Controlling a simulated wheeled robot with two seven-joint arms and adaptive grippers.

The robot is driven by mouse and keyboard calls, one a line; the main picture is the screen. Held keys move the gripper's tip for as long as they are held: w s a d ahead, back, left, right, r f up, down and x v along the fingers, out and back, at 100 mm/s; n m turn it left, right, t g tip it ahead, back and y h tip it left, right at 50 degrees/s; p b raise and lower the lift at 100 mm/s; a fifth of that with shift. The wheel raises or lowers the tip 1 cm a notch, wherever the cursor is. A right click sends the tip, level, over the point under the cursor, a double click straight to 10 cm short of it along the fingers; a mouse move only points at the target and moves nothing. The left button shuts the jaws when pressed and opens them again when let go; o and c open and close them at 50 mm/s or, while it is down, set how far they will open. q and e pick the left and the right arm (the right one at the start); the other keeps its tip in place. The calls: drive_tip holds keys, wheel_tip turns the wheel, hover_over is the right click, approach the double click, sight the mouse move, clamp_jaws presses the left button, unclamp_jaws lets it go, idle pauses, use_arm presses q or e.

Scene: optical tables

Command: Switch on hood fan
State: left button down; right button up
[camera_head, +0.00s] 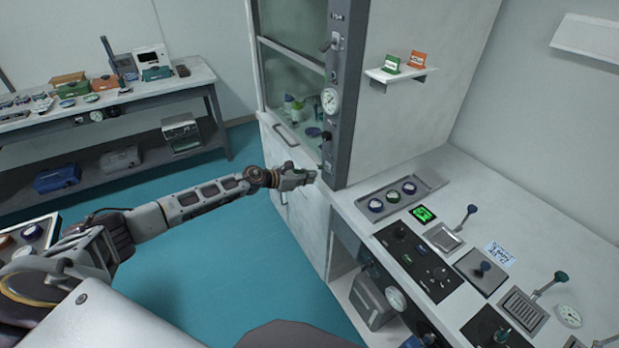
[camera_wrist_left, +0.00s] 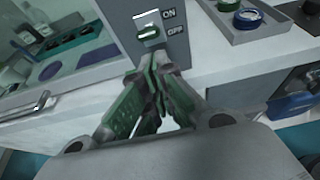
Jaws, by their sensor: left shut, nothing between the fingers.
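The fume hood (camera_head: 293,45) stands at the top middle of the head view, with a glass front and a grey control post (camera_head: 342,75) at its right edge. In the left wrist view a switch (camera_wrist_left: 149,32) with a green lever sits low on the grey post, with ON printed above OFF on its right. I cannot tell for sure which way the lever sits. My left gripper (camera_head: 312,176) reaches the foot of the post. Its closed, empty fingertips (camera_wrist_left: 150,70) are just below the switch, seemingly apart from it. My right gripper is out of view.
Right of the post, a white counter (camera_head: 463,180) carries a tray (camera_head: 425,187) of round containers and several control panels. A gauge (camera_head: 330,101) is mounted higher on the post. A hood handle (camera_wrist_left: 28,105) lies left of the gripper. Open floor (camera_head: 215,265) lies below the arm.

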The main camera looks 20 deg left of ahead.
use_arm(q)
drive_tip(key=shift+r, duration=0.1)
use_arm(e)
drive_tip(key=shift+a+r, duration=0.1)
use_arm(q)
drive_tip(key=shift+r+p, duration=0.6)
drive_tip(key=shift+r, duration=0.05)
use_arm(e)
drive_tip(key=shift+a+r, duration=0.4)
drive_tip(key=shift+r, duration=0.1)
use_arm(q)
drive_tip(key=shift+r, duration=0.15)
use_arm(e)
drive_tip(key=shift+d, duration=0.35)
use_arm(q)
drive_tip(key=shift+a, duration=0.1)
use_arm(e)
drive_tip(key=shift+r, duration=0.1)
